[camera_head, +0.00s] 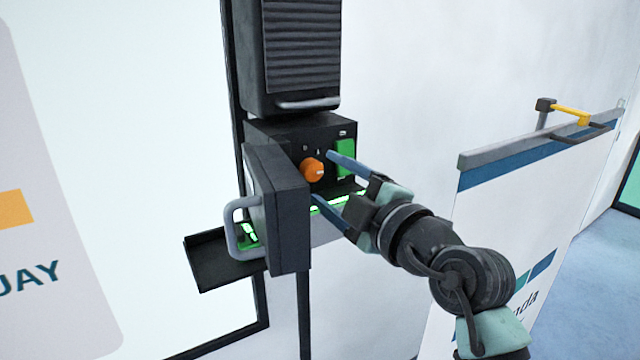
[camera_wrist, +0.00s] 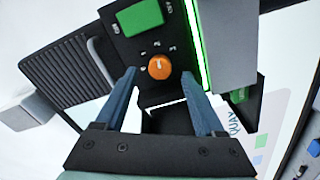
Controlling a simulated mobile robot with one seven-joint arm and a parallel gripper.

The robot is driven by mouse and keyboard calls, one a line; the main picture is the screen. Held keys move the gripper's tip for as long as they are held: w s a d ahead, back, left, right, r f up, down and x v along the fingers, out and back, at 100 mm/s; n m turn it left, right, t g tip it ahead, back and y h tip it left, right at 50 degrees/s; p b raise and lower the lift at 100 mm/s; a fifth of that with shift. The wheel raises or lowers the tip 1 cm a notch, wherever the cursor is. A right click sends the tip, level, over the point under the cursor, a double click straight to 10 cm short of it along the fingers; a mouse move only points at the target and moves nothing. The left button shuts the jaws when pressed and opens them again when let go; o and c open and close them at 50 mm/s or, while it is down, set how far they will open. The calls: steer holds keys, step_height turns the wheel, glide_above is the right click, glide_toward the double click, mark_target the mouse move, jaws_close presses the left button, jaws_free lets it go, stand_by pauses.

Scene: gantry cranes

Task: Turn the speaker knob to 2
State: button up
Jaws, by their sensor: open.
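The speaker knob is a round orange knob (camera_head: 312,170) on a dark panel (camera_head: 272,135) inside an opened black box. In the wrist view the orange knob (camera_wrist: 159,67) has small pale marks around it, too small to read surely. My gripper (camera_head: 323,176) is open, with its two blue fingers apart and pointing at the panel, just right of the knob. In the wrist view my gripper (camera_wrist: 160,85) has the knob between and a little beyond its fingertips. I see no contact with the knob.
A green button or screen (camera_head: 346,158) sits right of the knob. An open black door with a grey handle (camera_head: 232,225) stands left of the gripper. A ribbed black speaker (camera_head: 300,45) is above. A white banner stand (camera_head: 500,220) stands at right.

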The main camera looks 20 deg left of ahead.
steer(key=b+v, duration=0.4)
steer(key=v, duration=0.5)
steer(key=shift+s, duration=0.1)
